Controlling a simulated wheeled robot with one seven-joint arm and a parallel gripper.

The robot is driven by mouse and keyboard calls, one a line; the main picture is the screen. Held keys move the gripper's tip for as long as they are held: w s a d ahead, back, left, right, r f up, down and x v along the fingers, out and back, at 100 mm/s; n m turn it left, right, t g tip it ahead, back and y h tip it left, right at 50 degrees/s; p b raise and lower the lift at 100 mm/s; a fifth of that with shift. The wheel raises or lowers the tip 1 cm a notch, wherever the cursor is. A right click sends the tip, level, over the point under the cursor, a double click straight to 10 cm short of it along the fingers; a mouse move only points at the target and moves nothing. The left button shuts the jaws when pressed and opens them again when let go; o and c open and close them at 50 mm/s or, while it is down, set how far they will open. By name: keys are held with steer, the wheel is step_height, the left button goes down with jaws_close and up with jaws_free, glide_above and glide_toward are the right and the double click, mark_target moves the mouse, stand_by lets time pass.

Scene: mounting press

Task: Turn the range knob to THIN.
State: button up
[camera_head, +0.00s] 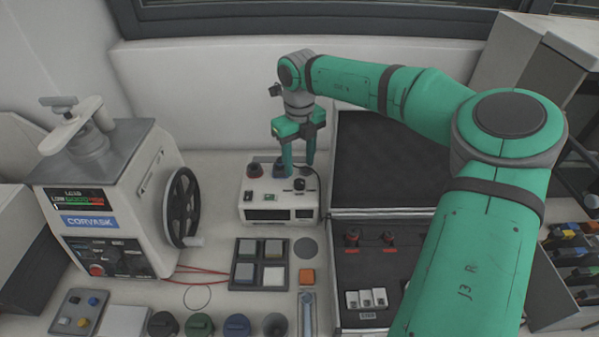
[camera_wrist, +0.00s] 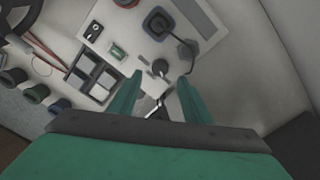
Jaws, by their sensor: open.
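A cream instrument box (camera_head: 250,208) stands on the bench, with dark display windows on its front. A round black knob (camera_head: 299,184), which appears to be the range knob, sits on the right part of its top. The knob also shows in the wrist view (camera_wrist: 160,67), just beyond and between my fingertips. My gripper (camera_head: 299,169) points down over the box, with its green fingers apart and nothing between them. In the wrist view my gripper (camera_wrist: 160,77) appears apart from the knob, though the exact gap is unclear. The THIN mark and the knob's setting are too small to read.
Red and blue-ringed sockets (camera_wrist: 158,22) sit on the box behind the knob, with a dark cable looping close by. A green switch (camera_head: 268,197) is left of it. A dark foam case (camera_head: 385,205) lies right, a press with a handwheel (camera_head: 182,208) left, and a sample tray (camera_head: 234,257) in front.

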steer(key=shift+r, duration=2.1)
steer(key=shift+d, duration=0.1)
